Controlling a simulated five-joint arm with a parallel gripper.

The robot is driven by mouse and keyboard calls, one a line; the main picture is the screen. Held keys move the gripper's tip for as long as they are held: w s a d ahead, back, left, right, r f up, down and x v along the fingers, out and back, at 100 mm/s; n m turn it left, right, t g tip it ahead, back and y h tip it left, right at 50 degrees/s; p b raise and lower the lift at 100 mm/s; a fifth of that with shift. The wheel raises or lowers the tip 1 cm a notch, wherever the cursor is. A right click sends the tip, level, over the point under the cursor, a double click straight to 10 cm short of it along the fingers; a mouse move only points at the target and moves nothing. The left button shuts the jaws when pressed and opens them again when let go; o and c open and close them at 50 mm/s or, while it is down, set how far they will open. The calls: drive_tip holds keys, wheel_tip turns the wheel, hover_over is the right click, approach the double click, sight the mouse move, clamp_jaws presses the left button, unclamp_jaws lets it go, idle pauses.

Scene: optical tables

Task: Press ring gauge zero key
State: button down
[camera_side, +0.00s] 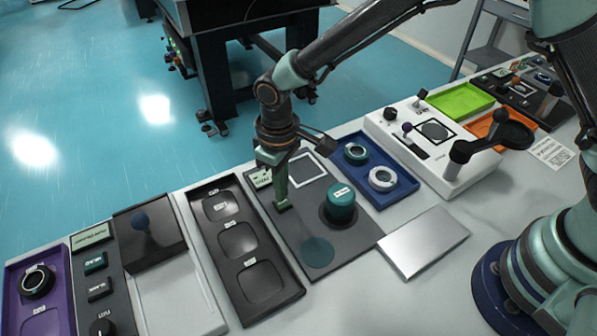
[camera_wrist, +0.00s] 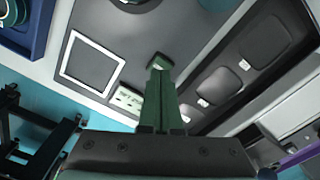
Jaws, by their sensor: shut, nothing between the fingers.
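My gripper (camera_side: 282,204) is shut and empty, pointing down at a dark grey panel (camera_side: 297,232). Its green fingertips are at or just above the panel, left of a teal cylinder (camera_side: 341,203). In the wrist view, the shut fingers (camera_wrist: 159,64) end over the same panel (camera_wrist: 124,32). A small dark patch shows at the tips; I cannot tell whether it is a key or whether they touch it. The panel carries a small pale green display (camera_side: 260,178), a white square outline (camera_side: 308,166) and a flat teal disc (camera_side: 318,252).
A blue tray (camera_side: 402,193) with two rings lies right of the panel. A dark tray (camera_side: 284,288) with several shallow recesses lies left. Farther left is a control strip (camera_side: 123,318) with keys and a knob. A bare metal plate (camera_side: 423,241) lies at front right.

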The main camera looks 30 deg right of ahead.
drive_tip(key=shift+f, duration=0.9)
idle(0.4)
idle(0.4)
wheel_tip(320, 180, up, 8)
idle(0.9)
drive_tip(key=s+d+r+m+t, duration=0.1)
drive_tip(key=d+r+m+t, duration=0.15)
drive_tip(key=d+r, duration=1.05)
drive_tip(key=s+d+r+m+t, duration=0.1)
drive_tip(key=s+d, duration=0.3)
drive_tip(key=d, duration=0.2)
drive_tip(key=s+d+r+m+t, duration=0.1)
drive_tip(key=s+d+m+t, duration=0.1)
drive_tip(key=s+d, duration=0.2)
drive_tip(key=d, duration=0.3)
drive_tip(key=shift+s, duration=0.25)
